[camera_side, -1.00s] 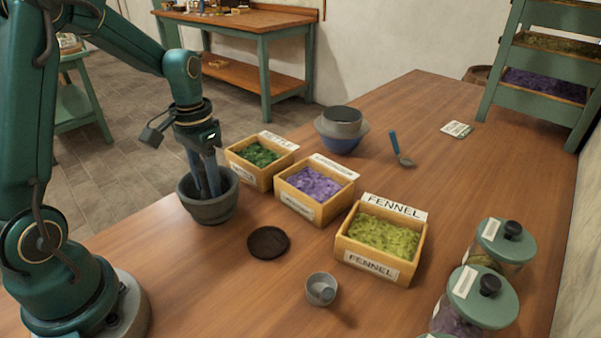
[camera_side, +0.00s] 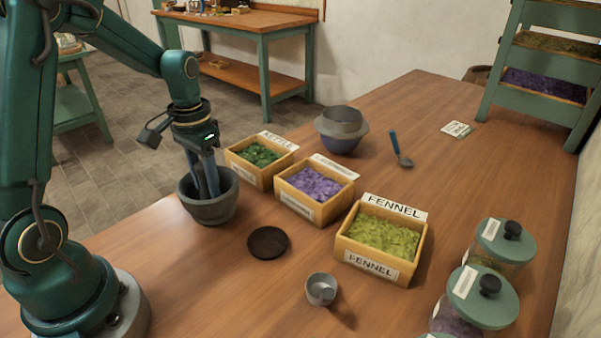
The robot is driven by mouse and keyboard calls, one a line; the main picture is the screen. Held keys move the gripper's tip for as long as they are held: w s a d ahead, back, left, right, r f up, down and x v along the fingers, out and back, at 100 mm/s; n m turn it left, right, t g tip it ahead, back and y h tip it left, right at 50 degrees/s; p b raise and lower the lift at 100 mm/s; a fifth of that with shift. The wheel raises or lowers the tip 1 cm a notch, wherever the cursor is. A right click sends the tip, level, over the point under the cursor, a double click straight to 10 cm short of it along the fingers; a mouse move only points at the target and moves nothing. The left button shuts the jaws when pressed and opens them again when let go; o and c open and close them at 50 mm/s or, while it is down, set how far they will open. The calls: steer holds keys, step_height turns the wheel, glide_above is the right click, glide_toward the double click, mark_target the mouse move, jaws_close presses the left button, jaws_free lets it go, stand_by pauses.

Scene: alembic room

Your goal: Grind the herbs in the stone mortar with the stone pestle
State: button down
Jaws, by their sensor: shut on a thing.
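The dark stone mortar (camera_side: 208,211) stands on the wooden table in front of my arm. My gripper (camera_side: 207,165) points down over the mortar, with its fingers reaching to the bowl's opening. It is shut on the grey stone pestle (camera_side: 205,185), which stands nearly upright with its lower end inside the mortar. The herbs in the mortar are hidden by the rim and the fingers.
Wooden boxes of nettle (camera_side: 245,172), purple herb (camera_side: 296,206) and fennel (camera_side: 372,263) stand right of the mortar. A dark round disc (camera_side: 268,242), a small grey cup (camera_side: 321,289), a blue bowl with a sieve (camera_side: 341,144), a blue-handled spoon (camera_side: 394,144) and lidded jars (camera_side: 478,297) are also on the table.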

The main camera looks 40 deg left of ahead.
steer(key=shift+w, duration=0.45)
steer(key=shift+s+a+r, duration=0.1)
steer(key=shift+s+a, duration=0.3)
steer(key=shift+w+d, duration=0.3)
steer(key=shift+d, duration=0.3)
steer(key=shift+a+f, duration=0.2)
steer(key=shift+a, duration=0.55)
steer(key=shift+s+d, duration=0.6)
steer(key=shift+s, duration=0.1)
steer(key=shift+r, duration=0.15)
